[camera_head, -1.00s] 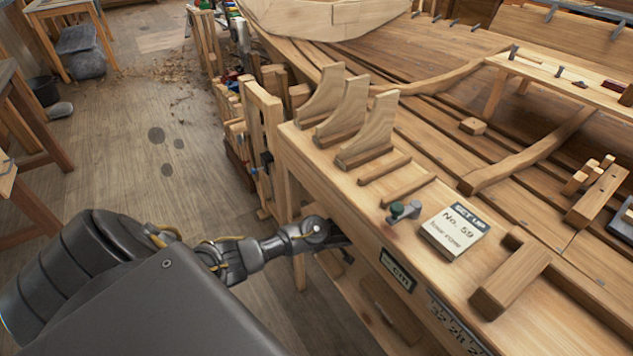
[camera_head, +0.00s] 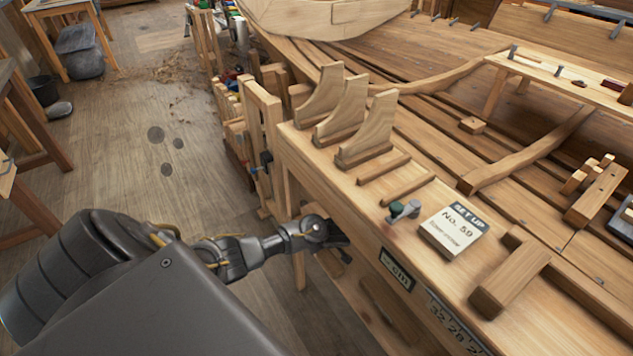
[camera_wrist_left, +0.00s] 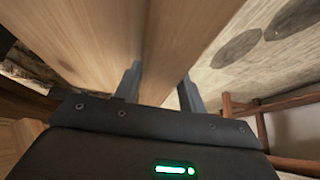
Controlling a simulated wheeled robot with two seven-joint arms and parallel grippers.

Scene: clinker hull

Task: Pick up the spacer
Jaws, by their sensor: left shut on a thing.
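My left gripper (camera_head: 338,236) is at the near long side of the workbench (camera_head: 330,175), below its top edge. The head view shows little of its fingers. In the left wrist view, its two fingers (camera_wrist_left: 160,90) stand on either side of a pale wooden piece (camera_wrist_left: 180,45), shut on it. I cannot tell from its shape whether this piece is the spacer. A wide plank face (camera_wrist_left: 85,30) runs close along its left. My right gripper is not in view.
On the bench top are three curved wooden brackets (camera_head: 368,130), two thin strips (camera_head: 383,168), a small green-and-grey clamp (camera_head: 403,211), a "SET UP No. 59" card (camera_head: 453,229) and a wooden T-piece (camera_head: 512,280). A hull fills the far right. Floor (camera_head: 130,160) is open at the left.

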